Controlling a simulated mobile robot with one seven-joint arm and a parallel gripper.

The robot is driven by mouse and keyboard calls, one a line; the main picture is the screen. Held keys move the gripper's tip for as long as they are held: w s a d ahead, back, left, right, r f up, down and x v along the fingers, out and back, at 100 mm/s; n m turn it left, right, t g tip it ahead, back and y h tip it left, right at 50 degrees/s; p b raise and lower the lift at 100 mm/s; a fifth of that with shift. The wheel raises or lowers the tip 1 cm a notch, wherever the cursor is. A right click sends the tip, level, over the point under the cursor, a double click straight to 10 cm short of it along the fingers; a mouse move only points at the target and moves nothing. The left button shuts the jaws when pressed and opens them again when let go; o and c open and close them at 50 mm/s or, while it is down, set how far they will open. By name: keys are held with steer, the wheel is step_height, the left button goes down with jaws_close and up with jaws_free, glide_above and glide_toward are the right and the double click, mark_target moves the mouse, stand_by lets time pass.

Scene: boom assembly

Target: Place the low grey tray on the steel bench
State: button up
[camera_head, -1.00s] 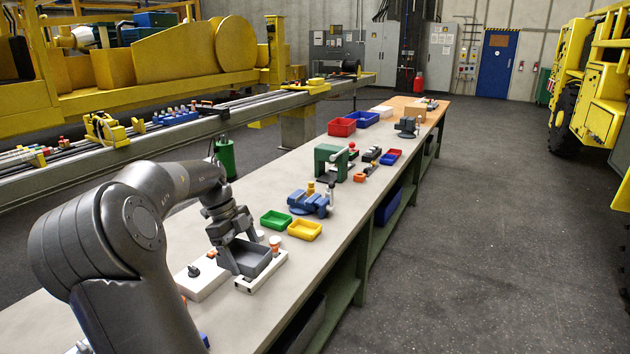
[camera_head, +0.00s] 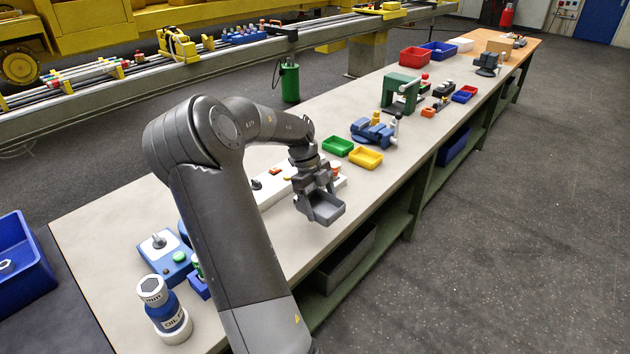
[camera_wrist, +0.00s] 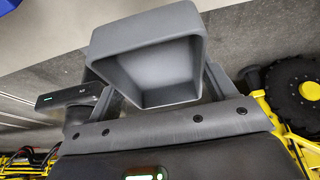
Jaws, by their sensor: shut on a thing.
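The low grey tray (camera_head: 328,210) is an open rectangular box held in my gripper (camera_head: 316,193), near the front edge of the long bench. In the wrist view the grey tray (camera_wrist: 150,68) fills the upper middle, tilted in the picture, empty inside, with my gripper (camera_wrist: 150,95) shut on it. The bench (camera_head: 290,255) has a pale top and a green frame. The tray appears to be over its top close to the front edge; I cannot tell how far above it is.
Green (camera_head: 337,146) and yellow (camera_head: 366,158) bins stand farther along. A blue bottle (camera_head: 165,310) and a blue control box (camera_head: 165,256) stand at the near left.

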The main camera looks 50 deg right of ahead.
glide_above(289, 231)
steer(key=w, duration=0.1)
step_height(289, 231, down, 6)
steer(key=shift+f, duration=2.25)
steer(key=shift+f, duration=0.15)
steer(key=o, duration=1)
steer(key=shift+o, duration=0.2)
